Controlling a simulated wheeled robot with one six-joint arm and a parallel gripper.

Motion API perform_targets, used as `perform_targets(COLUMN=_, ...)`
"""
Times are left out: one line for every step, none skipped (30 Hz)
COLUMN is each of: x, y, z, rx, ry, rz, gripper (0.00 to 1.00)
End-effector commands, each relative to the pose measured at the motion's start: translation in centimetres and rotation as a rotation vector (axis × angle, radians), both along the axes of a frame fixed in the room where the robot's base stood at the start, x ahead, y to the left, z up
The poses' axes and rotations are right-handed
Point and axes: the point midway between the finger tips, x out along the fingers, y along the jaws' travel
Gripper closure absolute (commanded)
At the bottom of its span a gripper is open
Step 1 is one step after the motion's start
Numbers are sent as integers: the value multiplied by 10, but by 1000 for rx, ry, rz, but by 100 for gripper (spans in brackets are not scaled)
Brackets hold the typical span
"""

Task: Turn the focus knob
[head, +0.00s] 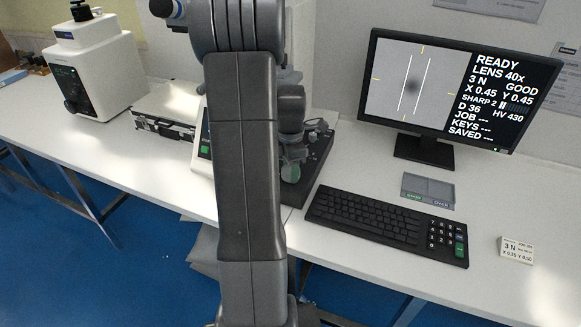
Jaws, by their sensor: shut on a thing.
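My gripper (294,152) is at the hardness tester, right of my arm link, low over the tester's dark base (318,160). It is shut on what appears to be the focus knob, which the jaws and wrist largely hide. My arm covers most of the tester; a strip of its pale body with a green button (205,149) shows at left. The monitor (455,92) reads READY, LENS 40x, 3 N, GOOD, X 0.45 Y 0.45, SHARP 2, D 36, HV 430. JOB, KEYS and SAVED show dashes. Its picture has a blurred dark spot between two white lines.
A black keyboard (385,222) lies right of the tester, with a grey two-part tray (428,190) behind it. A small card (516,250) reading 3 N, X 0.35 Y 0.50 stands at right.

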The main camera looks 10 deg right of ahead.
Motion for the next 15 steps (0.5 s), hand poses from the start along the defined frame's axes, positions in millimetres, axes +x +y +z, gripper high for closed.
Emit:
perform_targets(x=2, y=0, z=2, rx=-1, ry=-6, rz=0, gripper=75)
perform_targets(x=2, y=0, z=2, rx=-2, ry=-6, rz=0, gripper=75)
perform_targets(x=2, y=0, z=2, rx=-2, ry=-6, rz=0, gripper=75)
perform_targets(x=2, y=0, z=2, rx=-2, ry=-6, rz=0, gripper=75)
perform_targets(x=2, y=0, z=2, rx=-2, ry=-6, rz=0, gripper=75)
perform_targets(x=2, y=0, z=2, rx=-2, ry=-6, rz=0, gripper=48)
perform_targets(x=2, y=0, z=2, rx=-2, ry=-6, rz=0, gripper=42)
perform_targets(x=2, y=0, z=2, rx=-1, ry=-6, rz=-1, gripper=36)
perform_targets(x=2, y=0, z=2, rx=-1, ry=-5, rz=-1, gripper=30)
perform_targets(x=1, y=0, z=2, rx=-1, ry=-4, rz=-1, gripper=30)
perform_targets(x=1, y=0, z=1, rx=-1, ry=-4, rz=-1, gripper=30)
perform_targets(x=1, y=0, z=1, rx=-2, ry=-3, rz=-1, gripper=30)
perform_targets(x=1, y=0, z=1, rx=-1, ry=-3, rz=-1, gripper=30)
perform_targets(x=1, y=0, z=1, rx=-1, ry=-3, rz=-1, gripper=30)
perform_targets(x=1, y=0, z=1, rx=-1, ry=-2, rz=-1, gripper=30)
